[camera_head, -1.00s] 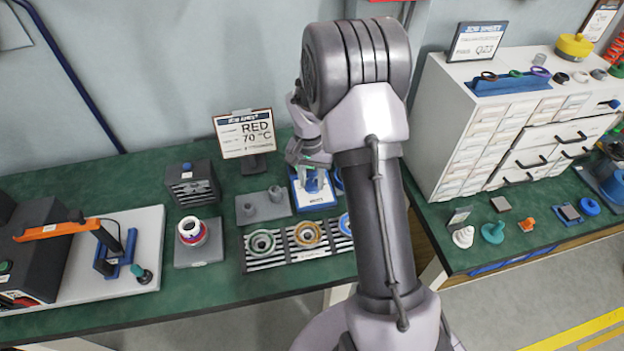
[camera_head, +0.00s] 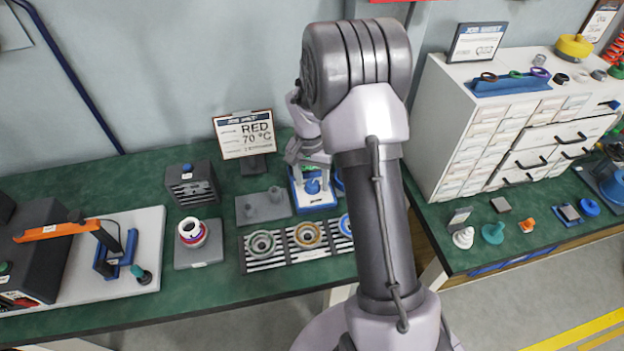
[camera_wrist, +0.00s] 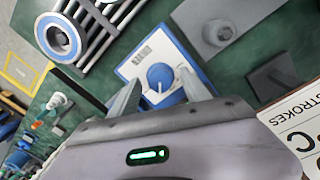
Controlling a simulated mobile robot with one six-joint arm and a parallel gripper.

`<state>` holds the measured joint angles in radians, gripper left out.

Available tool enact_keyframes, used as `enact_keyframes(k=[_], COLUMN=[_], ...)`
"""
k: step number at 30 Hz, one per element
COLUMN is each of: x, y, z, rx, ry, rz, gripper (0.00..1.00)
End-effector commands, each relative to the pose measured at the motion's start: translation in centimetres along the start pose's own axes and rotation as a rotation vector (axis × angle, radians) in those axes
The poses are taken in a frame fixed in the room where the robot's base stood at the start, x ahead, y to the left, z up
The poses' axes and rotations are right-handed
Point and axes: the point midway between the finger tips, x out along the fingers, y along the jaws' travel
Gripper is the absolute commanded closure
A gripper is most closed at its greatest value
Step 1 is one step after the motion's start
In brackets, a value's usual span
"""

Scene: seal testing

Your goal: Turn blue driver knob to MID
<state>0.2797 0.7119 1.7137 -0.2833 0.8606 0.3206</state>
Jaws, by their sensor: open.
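The blue driver knob (camera_wrist: 160,77) sits on a white-topped panel with a blue border (camera_wrist: 135,66) in the wrist view. In the head view the knob (camera_head: 312,186) shows below my gripper, on its blue-edged base (camera_head: 318,203). My gripper (camera_wrist: 158,92) is open. Its two fingers reach over the panel on either side of the knob, and I see a gap between the fingers and the knob. Contact cannot be made out. Printed marks (camera_wrist: 142,52) on the panel are too small to read. In the head view my gripper (camera_head: 311,175) is partly hidden by my arm.
A slatted rack with ring seals (camera_head: 300,258) stands in front of the panel. A grey block with pegs (camera_head: 262,207) is to its left. A white drawer cabinet (camera_head: 470,130) is to the right.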

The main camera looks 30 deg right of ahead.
Motion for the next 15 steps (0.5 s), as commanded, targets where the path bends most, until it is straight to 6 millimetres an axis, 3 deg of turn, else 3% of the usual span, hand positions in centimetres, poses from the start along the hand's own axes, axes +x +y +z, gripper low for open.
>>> enact_keyframes(k=[12, 15], x=[-12.8, -15.1], y=[0.0, 0.0], z=[-0.1, -0.1], rx=[0.0, -0.001], ry=[0.004, 0.003], rz=[-0.003, -0.002], gripper=[0.45, 0.45])
